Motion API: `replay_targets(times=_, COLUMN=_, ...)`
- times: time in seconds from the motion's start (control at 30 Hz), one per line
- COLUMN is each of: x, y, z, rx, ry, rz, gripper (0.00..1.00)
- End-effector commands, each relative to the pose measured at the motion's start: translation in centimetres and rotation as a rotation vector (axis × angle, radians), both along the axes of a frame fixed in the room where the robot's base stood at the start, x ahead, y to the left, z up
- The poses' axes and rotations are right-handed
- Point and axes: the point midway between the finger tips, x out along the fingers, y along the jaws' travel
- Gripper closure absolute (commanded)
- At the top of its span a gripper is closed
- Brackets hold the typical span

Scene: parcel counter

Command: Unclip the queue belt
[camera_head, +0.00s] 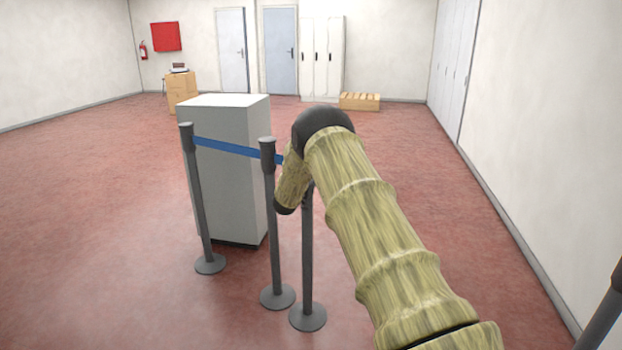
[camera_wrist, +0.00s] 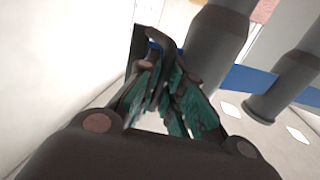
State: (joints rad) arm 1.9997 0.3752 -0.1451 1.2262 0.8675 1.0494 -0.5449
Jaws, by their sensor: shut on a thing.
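The blue queue belt (camera_head: 228,147) runs from the left dark post (camera_head: 197,200) past the middle post (camera_head: 273,225) towards my arm. A third post (camera_head: 307,265) stands close to the middle one, its top hidden by my arm. The head view hides my gripper behind my forearm. In the wrist view my gripper (camera_wrist: 162,85), with teal finger pads, is shut on the dark end clip (camera_wrist: 138,45) of the belt; a bit of blue shows beside it. Two posts and the belt (camera_wrist: 248,80) show to its right. Whether the clip still touches a post is hidden.
A tall grey pedestal (camera_head: 228,180) stands just behind the belt. Another dark post (camera_head: 604,320) is at the lower right edge. Red floor is clear on the left.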

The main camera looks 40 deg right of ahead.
Motion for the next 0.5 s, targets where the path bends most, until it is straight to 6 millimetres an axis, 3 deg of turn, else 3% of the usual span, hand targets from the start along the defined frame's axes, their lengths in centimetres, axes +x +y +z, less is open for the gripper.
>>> replay_targets(times=0.03, x=-0.13, y=-0.19, z=-0.05, rx=0.0, ry=0.001, rz=-0.003, gripper=0.89)
replay_targets(times=0.17, x=-0.04, y=-0.1, z=-0.03, rx=0.0, ry=0.001, rz=-0.001, gripper=0.68)
replay_targets(times=0.5, x=0.13, y=0.37, z=0.02, rx=0.0, ry=0.0, rz=0.002, gripper=0.68)
